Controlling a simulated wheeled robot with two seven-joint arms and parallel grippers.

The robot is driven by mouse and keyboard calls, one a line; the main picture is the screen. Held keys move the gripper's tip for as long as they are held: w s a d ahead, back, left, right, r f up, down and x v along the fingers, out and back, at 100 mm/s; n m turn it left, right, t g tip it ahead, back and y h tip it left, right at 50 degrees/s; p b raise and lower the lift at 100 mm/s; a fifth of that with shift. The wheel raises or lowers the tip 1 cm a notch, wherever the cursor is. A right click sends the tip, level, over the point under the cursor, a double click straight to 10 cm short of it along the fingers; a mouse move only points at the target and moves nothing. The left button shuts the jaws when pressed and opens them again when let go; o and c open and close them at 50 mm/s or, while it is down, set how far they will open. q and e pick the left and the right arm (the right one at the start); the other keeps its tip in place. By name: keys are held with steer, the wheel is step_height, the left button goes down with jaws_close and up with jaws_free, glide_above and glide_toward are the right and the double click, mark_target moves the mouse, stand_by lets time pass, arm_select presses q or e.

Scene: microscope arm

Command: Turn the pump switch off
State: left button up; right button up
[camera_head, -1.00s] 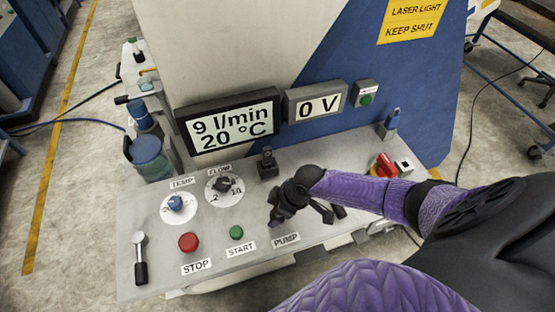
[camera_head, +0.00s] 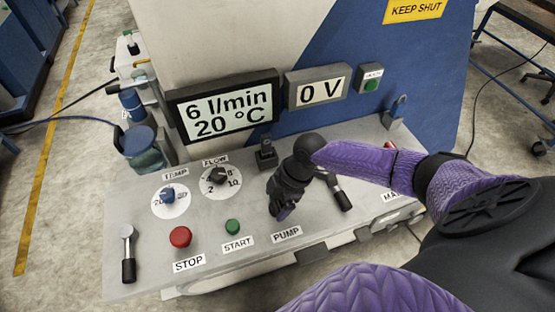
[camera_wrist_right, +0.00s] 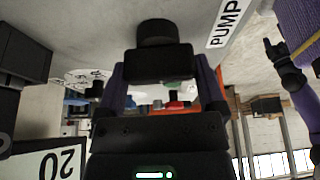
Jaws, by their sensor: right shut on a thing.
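My right gripper (camera_head: 284,208) is over the control panel just above the PUMP label (camera_head: 287,234). The pump switch is hidden behind the gripper in the head view. In the right wrist view my right gripper (camera_wrist_right: 160,82) has its two fingers on either side of a black block with a round end, the pump switch (camera_wrist_right: 158,60), and is shut on it. The PUMP label also shows there (camera_wrist_right: 225,23). The flow display (camera_head: 226,114) reads 6 l/min and 20 °C. My left gripper is not in view.
A red STOP button (camera_head: 180,237) and a green START button (camera_head: 232,227) lie left of the gripper. The TEMP knob (camera_head: 168,195) and FLOW knob (camera_head: 217,176) are behind them. A black-handled lever (camera_head: 342,198) is close on the right. Another lever (camera_head: 128,262) stands at front left.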

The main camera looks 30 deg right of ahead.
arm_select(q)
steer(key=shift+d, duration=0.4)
arm_select(e)
steer(key=o, duration=1)
steer(key=shift+c, duration=0.2)
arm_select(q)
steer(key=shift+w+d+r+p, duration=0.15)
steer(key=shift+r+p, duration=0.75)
arm_select(e)
steer(key=v, duration=0.9)
steer(key=shift+d+r, duration=0.15)
steer(key=shift+r, duration=0.25)
